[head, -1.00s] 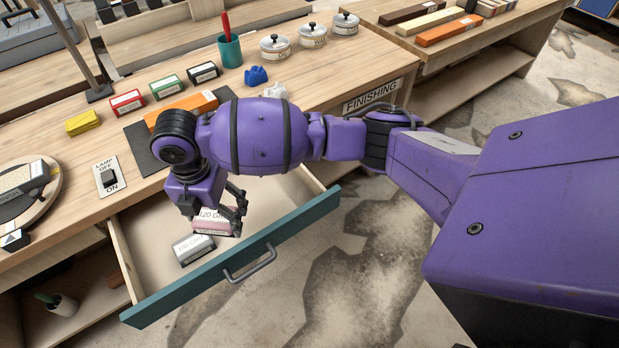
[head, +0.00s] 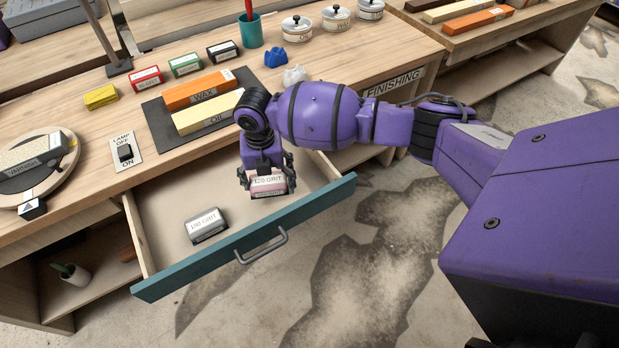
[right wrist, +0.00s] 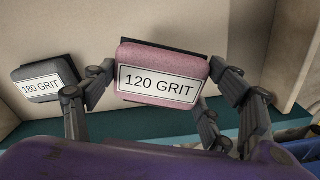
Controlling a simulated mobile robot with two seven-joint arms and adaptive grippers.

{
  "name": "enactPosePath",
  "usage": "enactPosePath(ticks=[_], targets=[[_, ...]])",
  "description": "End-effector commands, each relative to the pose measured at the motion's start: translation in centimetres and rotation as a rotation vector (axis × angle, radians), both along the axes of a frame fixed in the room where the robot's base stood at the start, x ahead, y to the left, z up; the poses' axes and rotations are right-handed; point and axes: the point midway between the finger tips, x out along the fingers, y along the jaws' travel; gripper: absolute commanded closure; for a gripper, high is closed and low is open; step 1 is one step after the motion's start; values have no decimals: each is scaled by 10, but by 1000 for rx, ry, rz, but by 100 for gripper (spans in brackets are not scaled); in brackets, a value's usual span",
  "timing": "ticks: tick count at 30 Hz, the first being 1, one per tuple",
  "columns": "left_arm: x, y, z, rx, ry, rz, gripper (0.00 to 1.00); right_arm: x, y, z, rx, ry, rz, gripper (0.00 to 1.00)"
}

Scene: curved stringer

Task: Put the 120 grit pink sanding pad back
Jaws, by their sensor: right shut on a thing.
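The pink sanding pad labelled 120 GRIT (head: 267,185) is held in my right gripper (head: 266,187), over the right part of the open drawer (head: 165,205). In the right wrist view the pad (right wrist: 163,72) sits between the gripper's fingers (right wrist: 165,95), its label facing the camera. I cannot tell whether its underside touches the drawer floor. A grey pad labelled 180 GRIT (head: 206,225) lies in the drawer to the left; it also shows in the right wrist view (right wrist: 44,83). My left gripper is not in view.
The drawer's teal front (head: 190,277) has a grey handle (head: 262,250). On the bench above stand an orange WAX block (head: 198,90), a pale OIL block (head: 205,112), several small coloured blocks and a lamp switch (head: 125,152). The drawer floor between the two pads is clear.

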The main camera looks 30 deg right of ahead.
Motion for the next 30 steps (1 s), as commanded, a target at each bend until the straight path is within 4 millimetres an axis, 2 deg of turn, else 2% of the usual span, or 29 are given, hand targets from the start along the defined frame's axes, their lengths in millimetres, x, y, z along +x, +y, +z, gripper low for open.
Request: enactPosePath(ticks=[5,7,13,25,26,30], targets=[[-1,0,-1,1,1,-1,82,3,-6,-7,0,-2,1,47],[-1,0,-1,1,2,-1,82,4,-12,-13,-2,-2,-1,47],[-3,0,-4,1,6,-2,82,4,-11,-42,0,-2,1,47],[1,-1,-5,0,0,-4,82,5,-11,-46,0,-4,2,47],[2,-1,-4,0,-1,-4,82,5,-11,-45,0,-5,2,19],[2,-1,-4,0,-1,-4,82,5,-11,-45,0,-5,2,4]])
